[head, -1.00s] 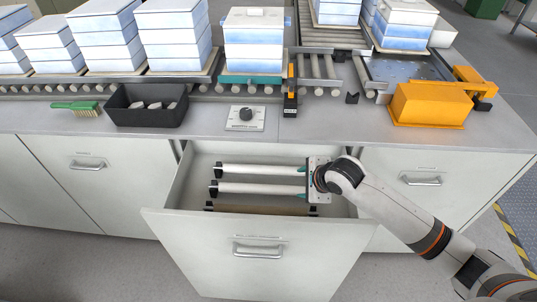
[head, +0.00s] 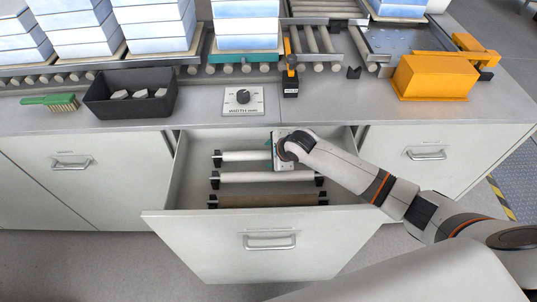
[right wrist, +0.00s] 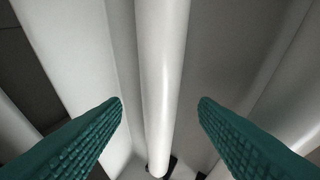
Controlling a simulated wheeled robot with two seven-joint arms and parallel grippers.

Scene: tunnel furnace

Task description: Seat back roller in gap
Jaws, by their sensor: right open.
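Three rollers lie crosswise in the open drawer (head: 161,193): a white back roller (head: 240,156), a white middle roller (head: 262,177) and a brown front roller (head: 265,201). Black holders carry their ends. My right gripper (head: 272,150) is over the back roller, open and empty. In the right wrist view its green ribbed fingers stand apart, one on each side of a white roller (right wrist: 162,75), with clear space on both sides. The roller conveyor (head: 318,42) runs along the back of the counter; a space shows near a black bracket (head: 353,72). My left gripper is not in view.
On the counter are a green brush (head: 50,101), a black bin (head: 128,108) with grey pieces, a dial plate (head: 243,101), a black-and-orange device (head: 290,80) and a yellow housing (head: 432,78). Stacked blue-white blocks (head: 152,25) stand on the conveyor.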

